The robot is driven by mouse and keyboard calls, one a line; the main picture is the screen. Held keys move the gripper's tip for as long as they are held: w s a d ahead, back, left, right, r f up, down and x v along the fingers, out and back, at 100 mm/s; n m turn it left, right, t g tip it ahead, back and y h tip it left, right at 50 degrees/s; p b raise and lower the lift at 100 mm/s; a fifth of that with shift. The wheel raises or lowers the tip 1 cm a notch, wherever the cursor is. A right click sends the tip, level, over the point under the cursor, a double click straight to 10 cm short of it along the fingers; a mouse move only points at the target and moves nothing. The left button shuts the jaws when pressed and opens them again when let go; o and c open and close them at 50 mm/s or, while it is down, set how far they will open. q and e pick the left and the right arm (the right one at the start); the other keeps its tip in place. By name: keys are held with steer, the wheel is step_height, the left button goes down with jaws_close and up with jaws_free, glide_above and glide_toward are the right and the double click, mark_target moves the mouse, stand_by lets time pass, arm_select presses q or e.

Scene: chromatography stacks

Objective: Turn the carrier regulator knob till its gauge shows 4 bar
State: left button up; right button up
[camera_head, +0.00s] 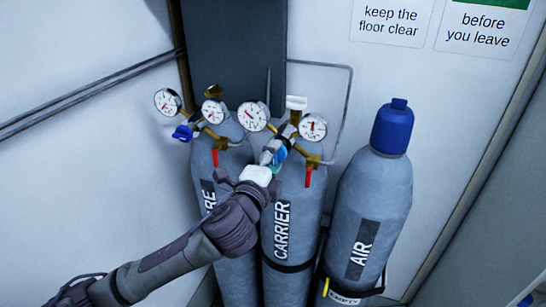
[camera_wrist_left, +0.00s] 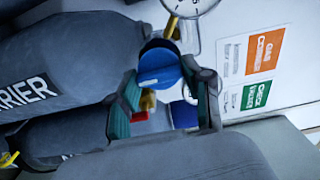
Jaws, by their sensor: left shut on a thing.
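The carrier cylinder (camera_head: 284,222), grey with a "CARRIER" label, stands in the middle of the head view. Its regulator has two round gauges, a left one (camera_head: 253,116) and a right one (camera_head: 313,128). Their needles show, but the scales are too small to read. My left gripper (camera_head: 271,158) is at the front of this regulator, shut on its blue knob (camera_head: 281,153). The knob (camera_wrist_left: 160,68) also shows in the left wrist view, between the gripper's fingers (camera_wrist_left: 168,96); part of it is hidden. A gauge edge (camera_wrist_left: 190,6) is cut off there. My right gripper is not in view.
A neighbouring cylinder (camera_head: 235,272) on the left has its own gauges and blue knob (camera_head: 183,132). A blue-capped AIR cylinder (camera_head: 372,205) stands on the right. Pipes run along the wall behind. Orange and green labels (camera_wrist_left: 262,52) show in the wrist view.

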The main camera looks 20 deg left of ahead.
arm_select(q)
steer(key=m, duration=0.5)
steer(key=shift+m, duration=0.4)
stand_by(0.4)
steer(key=o, duration=1.2)
steer(key=shift+w, duration=0.1)
steer(key=shift+c, duration=0.2)
steer(key=s, duration=0.7)
steer(key=shift+s+a, duration=0.2)
steer(key=shift+s, duration=0.05)
